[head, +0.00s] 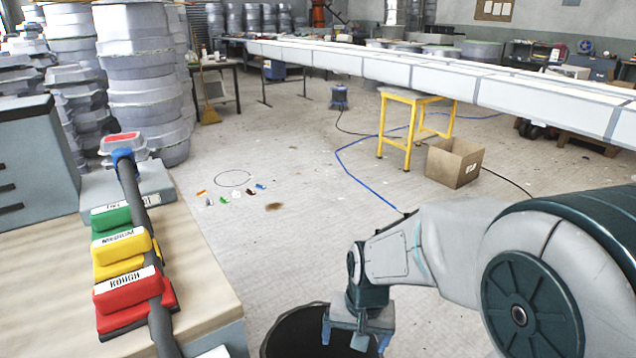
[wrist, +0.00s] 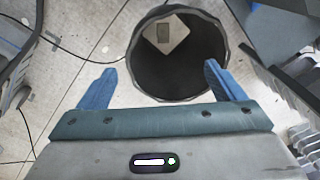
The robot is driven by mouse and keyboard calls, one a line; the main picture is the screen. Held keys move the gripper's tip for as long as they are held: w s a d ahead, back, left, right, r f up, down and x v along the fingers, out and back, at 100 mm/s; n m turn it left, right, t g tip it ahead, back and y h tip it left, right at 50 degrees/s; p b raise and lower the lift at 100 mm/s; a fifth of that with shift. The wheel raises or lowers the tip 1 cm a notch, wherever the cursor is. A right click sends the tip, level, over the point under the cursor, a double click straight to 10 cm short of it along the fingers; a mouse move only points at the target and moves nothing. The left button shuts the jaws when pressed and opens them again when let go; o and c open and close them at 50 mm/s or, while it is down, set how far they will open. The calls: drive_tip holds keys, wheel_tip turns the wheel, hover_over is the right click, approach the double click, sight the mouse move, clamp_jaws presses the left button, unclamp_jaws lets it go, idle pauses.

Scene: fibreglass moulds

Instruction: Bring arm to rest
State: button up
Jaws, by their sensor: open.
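My gripper (head: 355,338) hangs from my arm at the bottom of the head view, over or close above a round black bin (head: 290,336). In the wrist view my gripper (wrist: 161,70) shows two blue fingers spread wide apart, with nothing between them. The bin (wrist: 178,82) stands beyond the fingertips with its mouth open towards the camera. A pale flat piece with a small grey square (wrist: 166,34) shows inside the bin. My arm is bent, with its forearm reaching to the left in the head view.
A workbench (head: 200,270) at the left holds red (head: 128,289), yellow (head: 121,249) and green (head: 111,217) labelled blocks. A cardboard box (head: 455,163) stands by a yellow trestle (head: 395,130). Small coloured litter (head: 232,194) and a blue hose (head: 350,172) lie on the otherwise open floor.

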drive_tip(key=s+d+r+p, duration=0.2)
drive_tip(key=r+p, duration=0.3)
drive_tip(key=r, duration=0.4)
drive_tip(key=s+d+r+n+t+p, duration=0.1)
drive_tip(key=s+d+r+p, duration=0.2)
drive_tip(key=r+p, duration=0.3)
drive_tip(key=s+d+r+t+h+p, duration=0.1)
drive_tip(key=s+r+p, duration=0.3)
drive_tip(key=r, duration=0.8)
drive_tip(key=shift+s+d+r+p, duration=0.2)
drive_tip(key=shift+d+p, duration=0.45)
drive_tip(key=shift+d, duration=0.25)
drive_tip(key=shift+c, duration=0.2)
